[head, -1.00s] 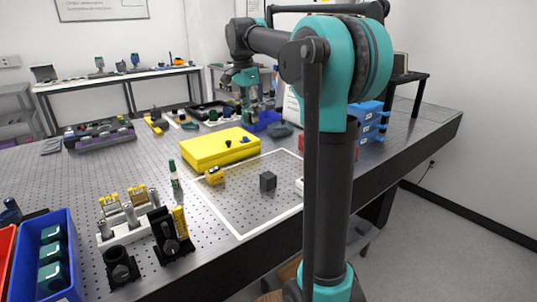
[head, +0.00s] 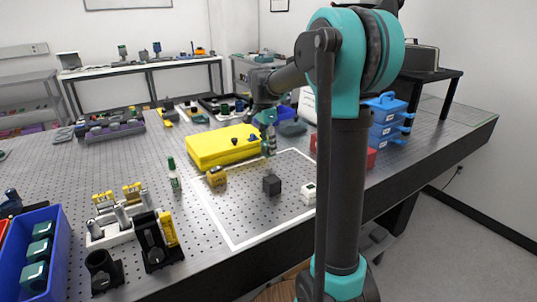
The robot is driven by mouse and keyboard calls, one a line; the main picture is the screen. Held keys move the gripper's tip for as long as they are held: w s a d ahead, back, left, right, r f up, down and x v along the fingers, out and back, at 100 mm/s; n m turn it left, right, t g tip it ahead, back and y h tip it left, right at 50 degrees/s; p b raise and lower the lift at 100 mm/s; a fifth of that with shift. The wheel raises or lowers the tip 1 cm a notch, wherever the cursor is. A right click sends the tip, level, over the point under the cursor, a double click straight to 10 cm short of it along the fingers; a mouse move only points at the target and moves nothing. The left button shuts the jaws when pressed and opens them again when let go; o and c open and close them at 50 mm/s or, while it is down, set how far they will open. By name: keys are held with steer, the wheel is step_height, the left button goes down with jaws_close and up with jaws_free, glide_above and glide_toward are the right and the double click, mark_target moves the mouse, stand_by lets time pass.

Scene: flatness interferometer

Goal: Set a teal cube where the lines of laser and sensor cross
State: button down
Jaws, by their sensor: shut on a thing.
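My gripper (head: 268,146) is small in the view, pointing down just past the right end of the yellow case, above the far part of the white-outlined square (head: 227,238). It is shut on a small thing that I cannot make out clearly. Inside the square, a yellow block, seemingly the laser (head: 216,177), sits near the left edge. A white block with a dark top, seemingly the sensor (head: 309,193), sits at the right, partly next to my arm. A dark grey cube (head: 272,185) stands between them. Teal cubes (head: 35,274) lie in the blue bin (head: 64,262) at lower left.
The yellow case (head: 205,150) lies behind the square. A green-capped bottle (head: 173,175) and an optics holder (head: 118,219) stand to its left. Blue stacked boxes (head: 385,120) are at right. The square's front part is clear. My arm hides some of the table's right side.

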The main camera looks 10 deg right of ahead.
mark_target(268, 154)
steer(key=shift+f, duration=1.9)
steer(key=shift+f, duration=0.1)
steer(key=c, duration=1)
jaws_free()
steer(key=r, duration=0.4)
steer(key=a+r, duration=0.1)
steer(key=r, duration=0.7)
steer(key=shift+s+a+r, duration=0.1)
steer(key=shift+s+a, duration=0.1)
steer(key=shift+s, duration=0.1)
steer(key=shift+s, duration=0.1)
